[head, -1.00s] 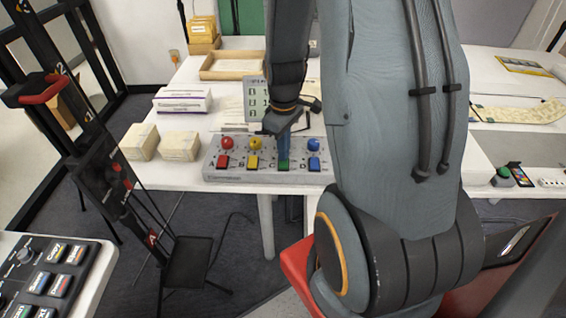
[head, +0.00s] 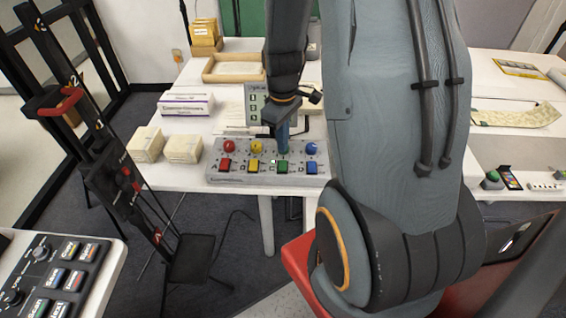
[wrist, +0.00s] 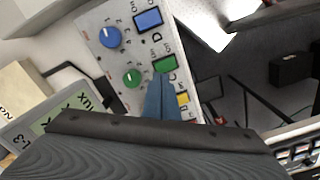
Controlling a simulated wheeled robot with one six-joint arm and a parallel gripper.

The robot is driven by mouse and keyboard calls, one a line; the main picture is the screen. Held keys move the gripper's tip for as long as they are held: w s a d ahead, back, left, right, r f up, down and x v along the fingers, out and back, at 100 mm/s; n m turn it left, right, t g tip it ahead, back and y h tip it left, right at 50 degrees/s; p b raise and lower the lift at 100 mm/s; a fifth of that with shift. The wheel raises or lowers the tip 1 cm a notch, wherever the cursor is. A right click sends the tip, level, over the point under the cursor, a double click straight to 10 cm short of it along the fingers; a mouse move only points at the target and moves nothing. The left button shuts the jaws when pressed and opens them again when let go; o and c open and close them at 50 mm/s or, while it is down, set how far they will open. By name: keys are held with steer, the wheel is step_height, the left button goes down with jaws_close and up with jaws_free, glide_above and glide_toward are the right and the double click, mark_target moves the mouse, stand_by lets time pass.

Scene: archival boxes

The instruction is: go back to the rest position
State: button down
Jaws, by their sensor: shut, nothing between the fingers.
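My gripper (head: 283,139) is shut and empty. In the head view it points down over the grey control panel (head: 218,177), in front of the green knob's place. In the wrist view its blue fingers (wrist: 160,98) reach over the panel beside the green button (wrist: 164,64) and the green knob (wrist: 132,77). I cannot tell whether the fingertips touch the panel. The panel carries coloured knobs above square buttons: red, yellow, green and blue. My arm fills the right of the head view.
Small cream boxes (head: 183,148) and white-purple boxes (head: 186,103) stand left of the panel. A wooden tray (head: 234,78) lies behind. A black frame with a red handle (head: 62,103) stands at left. Another button console (head: 52,272) is at front left. A small sign (head: 256,104) stands behind the panel.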

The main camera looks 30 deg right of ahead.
steer(key=shift+r+p, duration=0.55)
steer(key=shift+r, duration=0.3)
steer(key=shift+a, duration=0.1)
steer(key=s+a+r+m+b, duration=0.1)
steer(key=s+a+r+m, duration=0.1)
steer(key=a, duration=0.4)
steer(key=s+a+r+m+t+b, duration=0.1)
steer(key=s+a+r+m, duration=0.2)
steer(key=s+a+r, duration=0.2)
steer(key=shift+s+a+r, duration=0.3)
steer(key=shift+a+r, duration=0.6)
steer(key=shift+a, duration=0.05)
steer(key=w+d+f+n+g+b, duration=0.1)
steer(key=w+d+n+b, duration=0.2)
steer(key=d+n, duration=0.8)
steer(key=shift+w+d+f+b, duration=0.3)
steer(key=shift+w+d+b, duration=0.1)
steer(key=shift+w, duration=1)
